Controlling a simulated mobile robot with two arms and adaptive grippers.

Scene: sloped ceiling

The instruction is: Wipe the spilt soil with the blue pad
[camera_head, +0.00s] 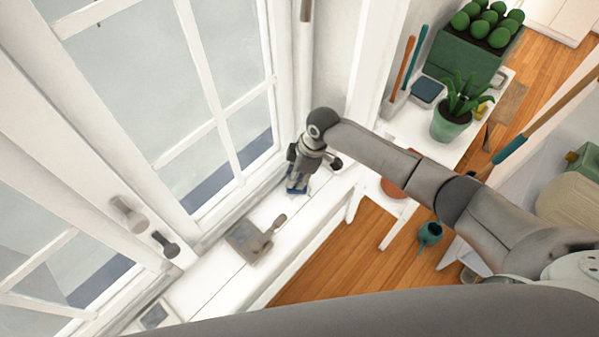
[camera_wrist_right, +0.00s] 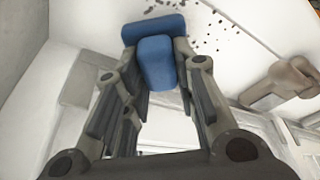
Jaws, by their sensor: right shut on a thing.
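The blue pad (camera_wrist_right: 153,28) is in my right gripper (camera_head: 298,180), which is shut on it. In the right wrist view the fingers of the right gripper (camera_wrist_right: 158,85) close on the pad's raised blue grip (camera_wrist_right: 157,62). I cannot tell whether the pad touches the sill. My left gripper is not in view.
A grey-brown dustpan (camera_head: 247,242) lies on the sill, nearer than the right gripper. White window frames (camera_head: 230,150) border the sill on the left. A white table (camera_head: 410,125) on the right holds a potted plant (camera_head: 453,118) and a green planter (camera_head: 470,58).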

